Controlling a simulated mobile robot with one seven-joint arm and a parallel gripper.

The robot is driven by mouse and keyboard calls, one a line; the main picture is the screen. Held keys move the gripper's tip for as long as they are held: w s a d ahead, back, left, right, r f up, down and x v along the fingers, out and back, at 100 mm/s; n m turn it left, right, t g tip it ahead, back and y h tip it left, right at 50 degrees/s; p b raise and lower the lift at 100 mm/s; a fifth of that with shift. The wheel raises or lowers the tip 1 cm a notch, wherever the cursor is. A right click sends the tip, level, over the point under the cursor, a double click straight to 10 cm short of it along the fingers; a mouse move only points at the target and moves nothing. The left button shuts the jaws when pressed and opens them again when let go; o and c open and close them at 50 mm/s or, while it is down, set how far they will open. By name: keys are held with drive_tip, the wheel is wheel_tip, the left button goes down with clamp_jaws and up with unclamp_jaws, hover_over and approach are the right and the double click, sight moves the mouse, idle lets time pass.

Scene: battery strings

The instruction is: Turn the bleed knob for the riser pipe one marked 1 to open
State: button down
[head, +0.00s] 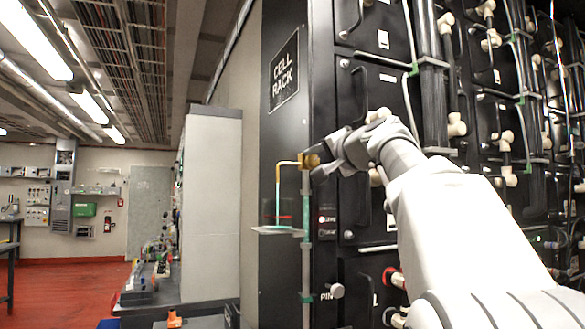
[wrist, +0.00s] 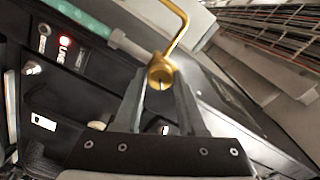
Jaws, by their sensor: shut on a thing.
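A brass bleed knob (head: 312,160) sits at the top of a grey riser pipe (head: 306,262) with green bands, on the front corner of the black rack. My gripper (head: 320,167) reaches it from the right and is shut on it. In the wrist view the knob (wrist: 161,75) sits between my two fingertips (wrist: 160,84), with a dark slot in its face. A thin brass tube (wrist: 181,22) bends away from it. In the head view this tube (head: 278,172) turns down above a small ledge (head: 275,230). I cannot read a number 1 on the pipe.
The black rack (head: 282,130) carries a CELL RACK sign (head: 285,72). Rack doors with handles, pipes and pale valves crowd the right. A red lamp marked LIVE (wrist: 65,41) glows beside the pipe. A grey cabinet (head: 212,200) stands left; the red floor (head: 65,285) beyond looks open.

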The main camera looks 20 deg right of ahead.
drive_tip(key=n+b, duration=0.2)
drive_tip(key=n, duration=0.3)
drive_tip(key=shift+n, duration=0.3)
drive_tip(key=shift+n+b, duration=0.55)
drive_tip(key=shift+n, duration=1.55)
drive_tip(key=c, duration=0.5)
unclamp_jaws()
drive_tip(key=s+b, duration=0.5)
drive_tip(key=s, duration=1.2)
drive_tip(key=shift+s+d, duration=0.25)
